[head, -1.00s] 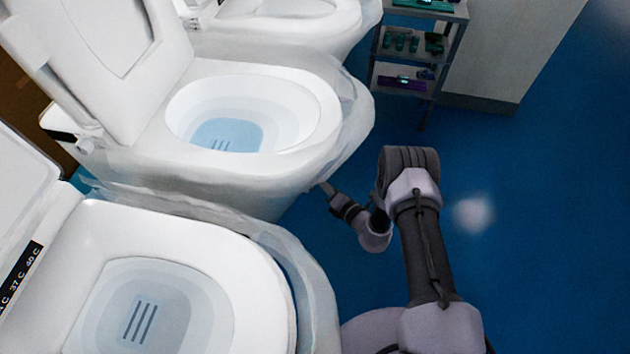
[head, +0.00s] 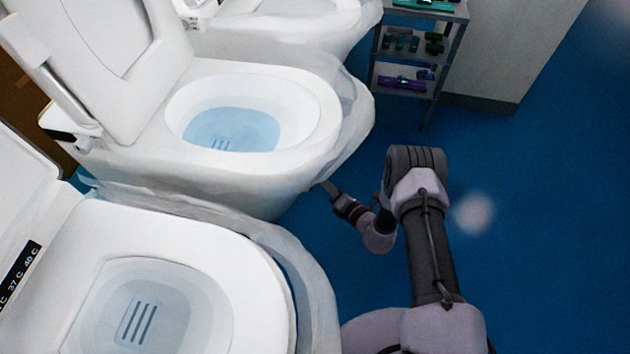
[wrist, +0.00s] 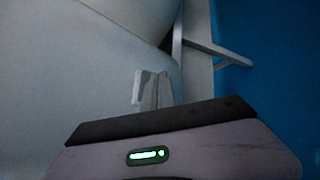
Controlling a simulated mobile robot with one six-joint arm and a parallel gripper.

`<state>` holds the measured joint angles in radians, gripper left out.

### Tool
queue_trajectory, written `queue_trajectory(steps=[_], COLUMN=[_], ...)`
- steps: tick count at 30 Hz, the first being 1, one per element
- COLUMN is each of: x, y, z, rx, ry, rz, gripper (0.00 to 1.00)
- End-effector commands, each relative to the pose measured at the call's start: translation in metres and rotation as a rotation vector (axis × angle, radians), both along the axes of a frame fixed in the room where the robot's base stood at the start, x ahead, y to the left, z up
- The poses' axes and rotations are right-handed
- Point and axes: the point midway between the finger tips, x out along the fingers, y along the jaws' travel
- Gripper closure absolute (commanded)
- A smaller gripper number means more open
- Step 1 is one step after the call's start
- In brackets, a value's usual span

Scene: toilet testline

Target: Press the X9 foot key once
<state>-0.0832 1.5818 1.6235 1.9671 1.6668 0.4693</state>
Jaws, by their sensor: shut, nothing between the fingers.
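The middle toilet (head: 250,175) is white, with its lid raised and clear wrap around its rim. Light blue water stands in its bowl. My gripper (head: 328,187) is low at the right side of this toilet, under the bowl's overhang. In the wrist view my gripper (wrist: 153,90) is shut and empty, its fingers together in front of the pale toilet side (wrist: 80,75). I cannot tell whether the fingertips touch it. I cannot make out the X9 foot key or an X9 label in either view.
A nearer toilet (head: 255,270) stands at lower left and another (head: 285,35) behind. A metal shelf cart (head: 440,70) with small items stands at the back, beside a pale cabinet (head: 500,50). Blue floor (head: 550,200) is clear on the right.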

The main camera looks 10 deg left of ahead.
Motion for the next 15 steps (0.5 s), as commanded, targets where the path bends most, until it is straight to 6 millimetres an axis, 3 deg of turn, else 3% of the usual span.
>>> queue_trajectory(steps=[8, 15], x=[0.0, 0.0], y=[-0.001, -0.024], z=[0.0, 0.0], rx=[0.0, 0.0], ry=[0.0, 0.0], rz=[0.0, -0.002], gripper=[1.0, 1.0])
